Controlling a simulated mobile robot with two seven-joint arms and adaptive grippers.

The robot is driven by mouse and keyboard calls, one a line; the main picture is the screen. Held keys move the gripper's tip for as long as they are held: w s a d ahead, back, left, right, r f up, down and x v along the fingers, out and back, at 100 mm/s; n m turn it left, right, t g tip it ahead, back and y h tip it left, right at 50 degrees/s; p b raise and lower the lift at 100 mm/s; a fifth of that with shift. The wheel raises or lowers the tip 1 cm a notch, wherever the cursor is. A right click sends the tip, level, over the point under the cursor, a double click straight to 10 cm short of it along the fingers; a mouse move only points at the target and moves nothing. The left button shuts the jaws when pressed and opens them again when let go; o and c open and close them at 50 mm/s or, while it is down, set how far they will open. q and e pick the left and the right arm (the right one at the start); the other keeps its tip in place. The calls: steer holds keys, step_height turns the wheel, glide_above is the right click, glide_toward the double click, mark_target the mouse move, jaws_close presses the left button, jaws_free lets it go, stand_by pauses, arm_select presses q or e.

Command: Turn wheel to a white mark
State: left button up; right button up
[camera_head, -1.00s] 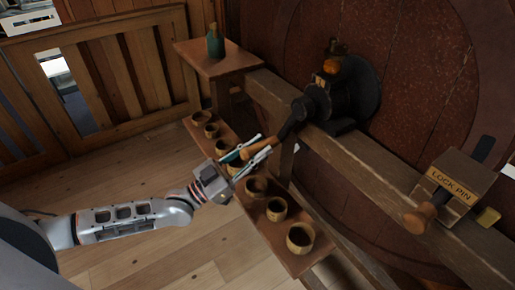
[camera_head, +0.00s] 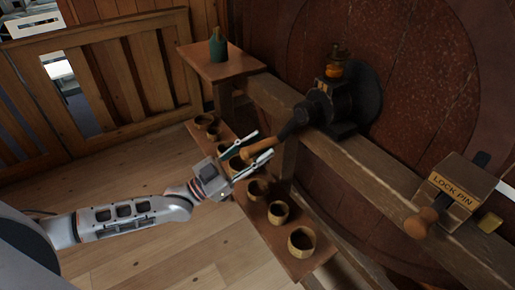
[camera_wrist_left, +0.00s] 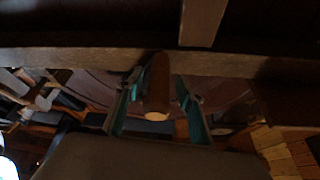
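The large reddish-brown wheel (camera_head: 420,80) fills the back right in the head view. A dark crank (camera_head: 295,122) with a wooden handle (camera_head: 262,147) sticks out on a hub in front of it. My left gripper (camera_head: 264,143) is at the handle, with one finger on each side. In the left wrist view the handle (camera_wrist_left: 157,85) stands between the open fingers (camera_wrist_left: 158,108), with small gaps visible on both sides. A small white patch (camera_head: 506,188) shows at the right edge; I cannot tell whether it is a mark on the wheel. My right gripper is out of view.
A wooden beam (camera_head: 365,165) runs in front of the wheel and carries a lock pin block (camera_head: 462,178) with a wooden knob (camera_head: 420,223). Several cups (camera_head: 302,241) line a low bench under the gripper. A green bottle (camera_head: 218,46) stands on a shelf (camera_head: 195,58).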

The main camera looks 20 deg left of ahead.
arm_select(q)
steer(key=shift+s+a+f, duration=0.1)
steer(key=shift+s+f, duration=0.1)
steer(key=v, duration=1.1)
steer(key=shift+a, duration=0.3)
steer(key=shift+s, duration=0.1)
steer(key=s+d+f+n+g+y+p, duration=0.1)
steer(key=s+d+f+n+g+y, duration=0.2)
steer(key=d+f, duration=0.8)
steer(key=s+a+f+n+g+y, duration=0.3)
steer(key=s+a+f+y, duration=0.2)
steer(key=s+f+y, duration=0.4)
step_height(320, 180, down, 6)
steer(key=shift+s+r+n+p, duration=0.25)
steer(key=shift+s+n+p, duration=0.2)
steer(key=shift+s, duration=0.7)
